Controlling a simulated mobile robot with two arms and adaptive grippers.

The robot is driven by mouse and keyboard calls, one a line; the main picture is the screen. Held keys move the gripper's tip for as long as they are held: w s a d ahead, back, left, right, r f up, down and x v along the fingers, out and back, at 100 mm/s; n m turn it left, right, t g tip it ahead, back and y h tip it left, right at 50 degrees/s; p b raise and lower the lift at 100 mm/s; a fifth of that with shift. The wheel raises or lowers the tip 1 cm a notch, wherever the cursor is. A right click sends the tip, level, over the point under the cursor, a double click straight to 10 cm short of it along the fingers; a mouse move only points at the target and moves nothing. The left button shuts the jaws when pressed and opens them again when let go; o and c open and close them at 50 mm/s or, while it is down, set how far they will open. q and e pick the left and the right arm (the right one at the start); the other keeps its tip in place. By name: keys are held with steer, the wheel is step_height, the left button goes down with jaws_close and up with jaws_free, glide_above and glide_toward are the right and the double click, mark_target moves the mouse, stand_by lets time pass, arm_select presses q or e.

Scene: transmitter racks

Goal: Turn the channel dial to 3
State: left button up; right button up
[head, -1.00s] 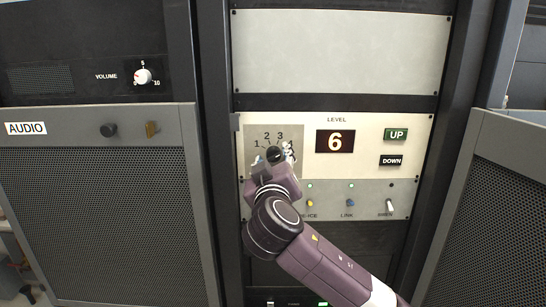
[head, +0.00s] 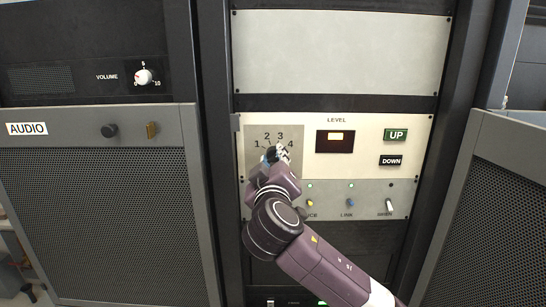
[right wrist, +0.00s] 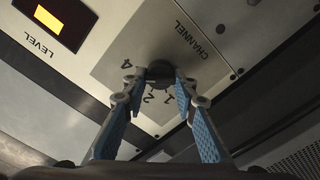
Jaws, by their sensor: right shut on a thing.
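The black channel dial (head: 273,152) sits on a grey plate (head: 254,132) with the numbers 1 to 4 around it. In the right wrist view the dial (right wrist: 160,71) shows between my fingertips, with the printed word CHANNEL beside it. My right gripper (head: 276,157) is at the plate, its blue-padded fingers shut on the dial; it also shows in the right wrist view (right wrist: 159,80). The fingers cover much of the dial, and I cannot tell which number it points to. My left gripper is not in view.
Right of the plate are a LEVEL display (head: 335,141) with a lit yellow block, an UP button (head: 396,135) and a DOWN button (head: 391,160). A volume knob (head: 143,76) is at the upper left.

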steer(key=n+p, duration=0.2)
steer(key=n, duration=0.3)
steer(key=shift+n, duration=0.3)
steer(key=shift+f, duration=0.1)
stand_by(0.3)
steer(key=o, duration=1.2)
steer(key=shift+c, duration=0.2)
steer(key=s, duration=1.2)
